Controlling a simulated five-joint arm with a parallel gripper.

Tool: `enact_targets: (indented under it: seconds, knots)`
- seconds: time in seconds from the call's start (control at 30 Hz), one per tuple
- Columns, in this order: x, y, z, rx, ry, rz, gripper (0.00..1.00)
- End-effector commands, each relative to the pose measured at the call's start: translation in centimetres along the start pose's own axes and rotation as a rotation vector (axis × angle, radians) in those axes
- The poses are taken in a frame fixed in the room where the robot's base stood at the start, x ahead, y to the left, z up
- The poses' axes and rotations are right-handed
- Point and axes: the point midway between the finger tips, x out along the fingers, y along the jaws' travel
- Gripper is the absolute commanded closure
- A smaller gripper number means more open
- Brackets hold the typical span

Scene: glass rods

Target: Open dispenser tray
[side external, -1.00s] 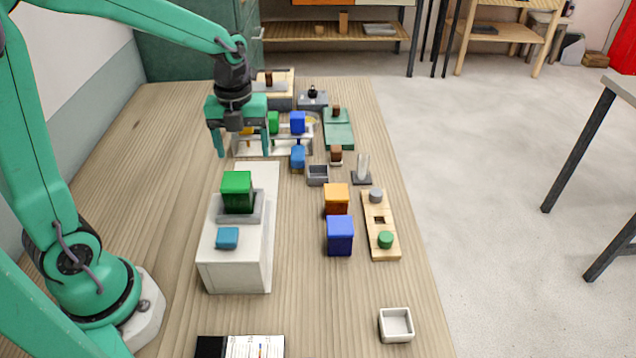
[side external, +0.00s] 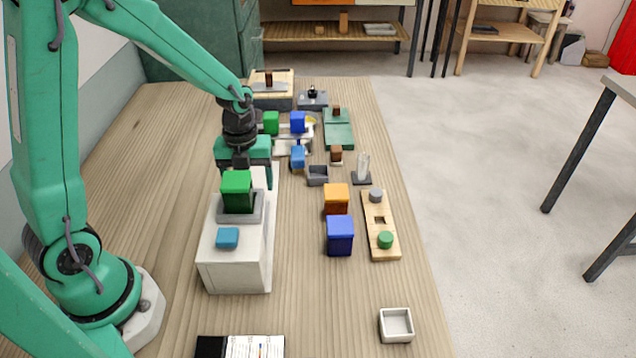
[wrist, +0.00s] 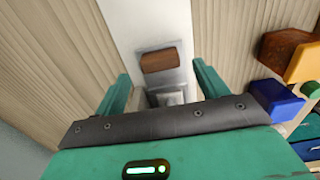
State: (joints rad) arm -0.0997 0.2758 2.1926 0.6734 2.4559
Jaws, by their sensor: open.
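A long white box (side external: 232,265), which I take to be the dispenser, stands left of the table's middle. A grey holder (side external: 262,208) with a green block (side external: 237,190) and a blue button-like block (side external: 228,238) are on top. My gripper (side external: 246,175) is open at the box's far end, its fingers partly hidden behind the green block. In the wrist view my gripper (wrist: 165,92) spans a white strip. A brown block (wrist: 162,60) on a grey plate lies just beyond the fingertips, with a grey part between the fingers. I cannot tell which part is the tray.
An orange block (side external: 336,198) and a dark blue block (side external: 340,236) stand right of the box, beside a wooden board (side external: 381,225) with pegs. Smaller blocks and holders crowd the far end. A small white tray (side external: 396,324) is at front right. The table's left side is clear.

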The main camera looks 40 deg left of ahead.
Motion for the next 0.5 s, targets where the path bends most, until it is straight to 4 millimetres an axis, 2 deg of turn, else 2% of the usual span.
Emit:
enact_targets:
  seconds: [0.2,0.5]
  knots:
    - [2.5,0.0,0.0,0.000,0.002,0.002,0.27]
    - [4.4,0.0,0.0,0.000,0.001,0.001,0.27]
